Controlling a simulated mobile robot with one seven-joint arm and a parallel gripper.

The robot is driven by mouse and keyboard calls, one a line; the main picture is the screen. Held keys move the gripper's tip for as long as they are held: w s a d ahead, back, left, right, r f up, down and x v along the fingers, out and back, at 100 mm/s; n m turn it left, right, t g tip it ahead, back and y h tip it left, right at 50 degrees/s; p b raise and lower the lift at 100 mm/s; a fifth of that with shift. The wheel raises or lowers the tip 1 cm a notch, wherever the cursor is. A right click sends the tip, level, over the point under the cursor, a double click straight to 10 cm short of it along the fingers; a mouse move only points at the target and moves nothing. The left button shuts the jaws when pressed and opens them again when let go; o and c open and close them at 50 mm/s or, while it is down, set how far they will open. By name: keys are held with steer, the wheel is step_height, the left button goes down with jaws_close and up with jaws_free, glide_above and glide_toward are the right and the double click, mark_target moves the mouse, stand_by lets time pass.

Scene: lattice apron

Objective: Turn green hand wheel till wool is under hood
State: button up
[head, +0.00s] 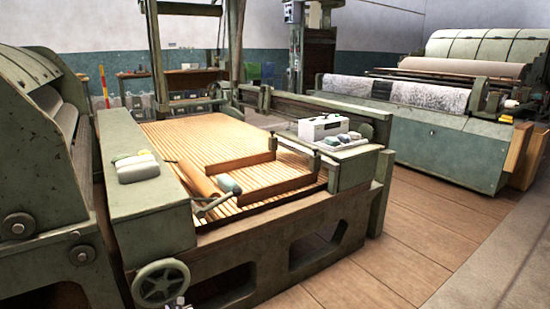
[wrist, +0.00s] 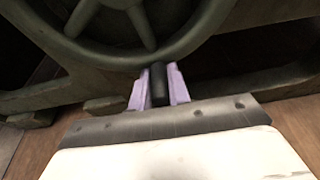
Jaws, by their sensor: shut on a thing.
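The green hand wheel (head: 161,284) is on the near side of the slatted machine, at the bottom of the head view. Its rim and spokes fill the top of the wrist view (wrist: 150,58). My gripper (wrist: 158,76) has its pale purple fingers shut on the wheel's dark crank handle (wrist: 159,92), just below the rim. In the head view my gripper (head: 178,303) shows only partly, at the wheel's lower right. A pale blue-grey lump, perhaps the wool (head: 228,184), lies on the slatted apron (head: 200,142) beside a brown roller. A green hood-like cover (head: 145,205) spans the apron's left end.
A folded whitish bundle (head: 136,167) lies on the green cover. Wooden guide rails (head: 285,187) stand on the apron. A white box (head: 323,127) sits on the right side frame. Another machine (head: 440,140) stands at the right, with clear plank floor (head: 410,215) between.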

steer(key=s+a, duration=0.1)
steer(key=a, duration=0.1)
steer(key=shift+s+a+r+p, duration=0.1)
steer(key=shift+s+a+p, duration=0.2)
steer(key=shift+s+p, duration=0.1)
steer(key=a+p, duration=0.1)
steer(key=s+a+r, duration=0.1)
steer(key=a+p, duration=0.1)
steer(key=shift+s+r+p, duration=0.3)
steer(key=shift+s+r, duration=0.05)
steer(key=shift+s, duration=0.05)
